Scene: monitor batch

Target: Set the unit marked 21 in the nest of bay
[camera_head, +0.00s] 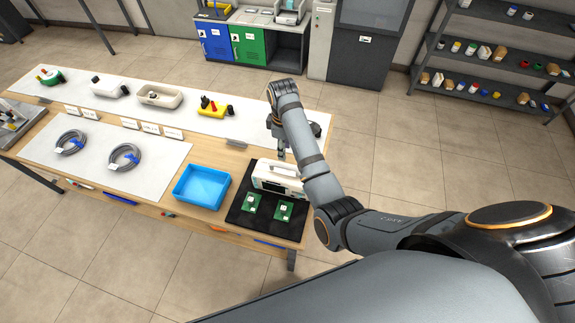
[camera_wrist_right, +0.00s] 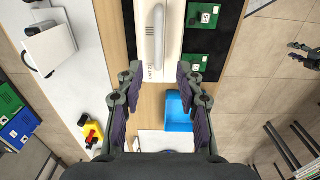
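A white unit with a carry handle (camera_head: 279,177) stands on the black mat (camera_head: 237,221) at the right end of the bench. I cannot read its number. In the right wrist view, the white unit (camera_wrist_right: 157,38) lies just beyond my right fingertips, its handle between their lines. My right gripper (camera_wrist_right: 160,78) is open and empty; in the head view my arm partly hides it above the bench. My left gripper (camera_wrist_right: 300,54) shows at the right edge of the wrist view, fingers apart and empty. No nest can be made out with certainty.
Two green boards (camera_head: 252,204) (camera_head: 284,210) lie on the mat. A blue tray (camera_head: 203,186) stands left of it. A yellow unit (camera_head: 213,108), a beige tray (camera_head: 160,97) and a white unit (camera_head: 110,88) are along the back. Cable coils (camera_head: 124,157) lie at the left.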

